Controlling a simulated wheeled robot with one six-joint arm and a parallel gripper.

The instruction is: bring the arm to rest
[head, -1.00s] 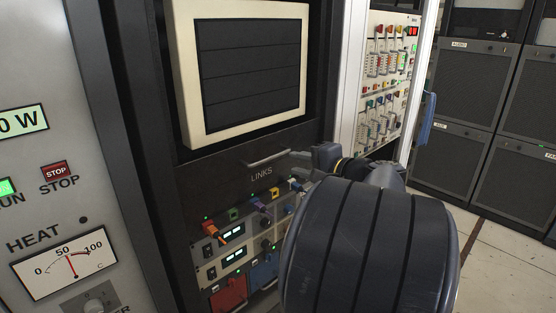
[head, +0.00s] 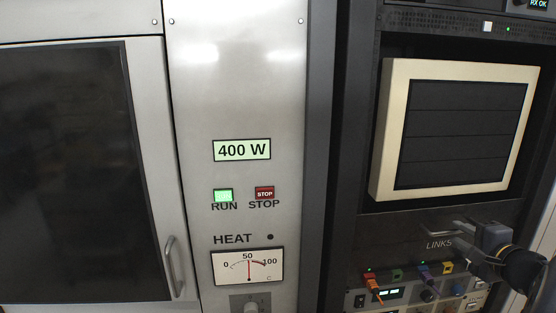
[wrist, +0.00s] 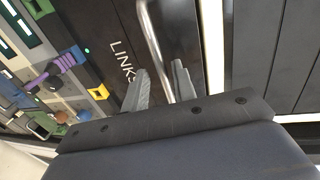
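My gripper (head: 468,230) is at the lower right of the head view, close to the right end of a metal handle (head: 436,229) on the dark panel marked LINKS. In the wrist view its two grey fingers stand apart, so my gripper (wrist: 160,70) is open. The handle (wrist: 152,30) runs down between the fingers in that picture. I cannot tell whether either finger touches it. Nothing is seen held. My arm reaches in from the right edge of the head view.
Below the handle are coloured plugs, with an orange plug (head: 375,287) at left. A cream-framed screen (head: 376,150) is above. At left, a metal panel carries a 400 W display (head: 242,150), lit RUN button (head: 223,194), red STOP button (head: 264,193) and HEAT meter (head: 247,267).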

